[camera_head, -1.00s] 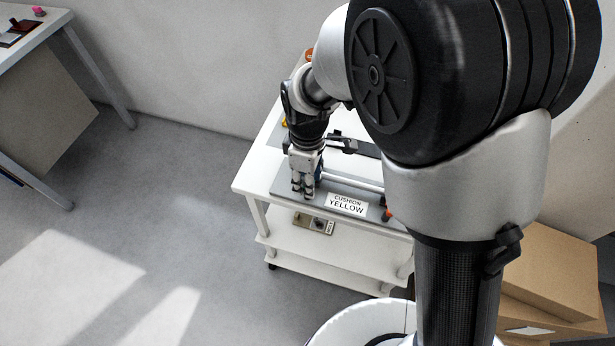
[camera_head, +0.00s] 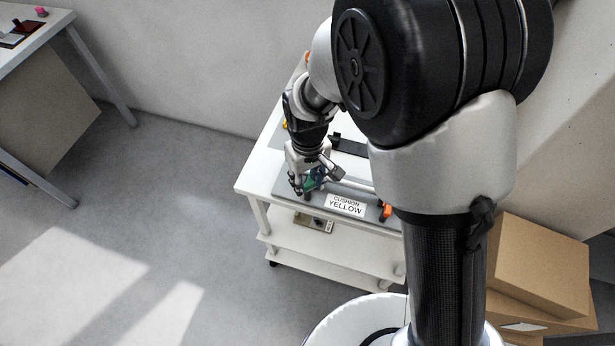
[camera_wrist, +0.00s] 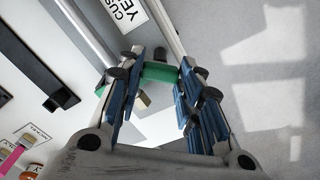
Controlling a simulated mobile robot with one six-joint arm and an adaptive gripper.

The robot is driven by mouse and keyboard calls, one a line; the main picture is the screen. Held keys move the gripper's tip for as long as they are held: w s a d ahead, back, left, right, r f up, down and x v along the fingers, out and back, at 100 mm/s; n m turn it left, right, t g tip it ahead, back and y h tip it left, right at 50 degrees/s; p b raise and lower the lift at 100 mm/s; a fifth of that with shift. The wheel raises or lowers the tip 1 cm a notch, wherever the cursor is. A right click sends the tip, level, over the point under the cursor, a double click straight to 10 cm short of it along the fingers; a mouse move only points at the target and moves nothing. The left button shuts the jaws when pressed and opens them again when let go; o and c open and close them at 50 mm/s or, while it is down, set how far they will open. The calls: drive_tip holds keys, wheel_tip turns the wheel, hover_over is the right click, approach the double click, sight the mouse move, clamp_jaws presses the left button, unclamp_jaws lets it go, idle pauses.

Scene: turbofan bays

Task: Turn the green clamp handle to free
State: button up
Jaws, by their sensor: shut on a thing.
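The green clamp handle (camera_wrist: 158,73) lies between the two blue-padded fingers of my gripper (camera_wrist: 156,78) in the wrist view. My gripper is shut on it. In the head view the green handle (camera_head: 312,181) shows just beside my gripper (camera_head: 300,188), at the left end of the grey fixture plate on the white cart. The fingers hide part of the handle and its pivot.
The white cart (camera_head: 256,186) carries the grey plate with a "CUSHION YELLOW" label (camera_head: 346,205) and an orange part (camera_head: 386,211) at its right. Cardboard boxes (camera_head: 540,265) stand at the right. A white table (camera_head: 38,32) is at upper left. The floor between is clear.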

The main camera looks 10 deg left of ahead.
sight(308, 184)
drive_tip(key=m+p, duration=0.1)
drive_tip(key=m, duration=0.3)
drive_tip(key=shift+m, duration=0.4)
drive_tip(key=m+p, duration=0.1)
drive_tip(key=m, duration=0.3)
drive_tip(key=shift+m, duration=0.3)
drive_tip(key=o, duration=0.8)
drive_tip(key=shift+c, duration=0.2)
wheel_tip(308, 184, up, 12)
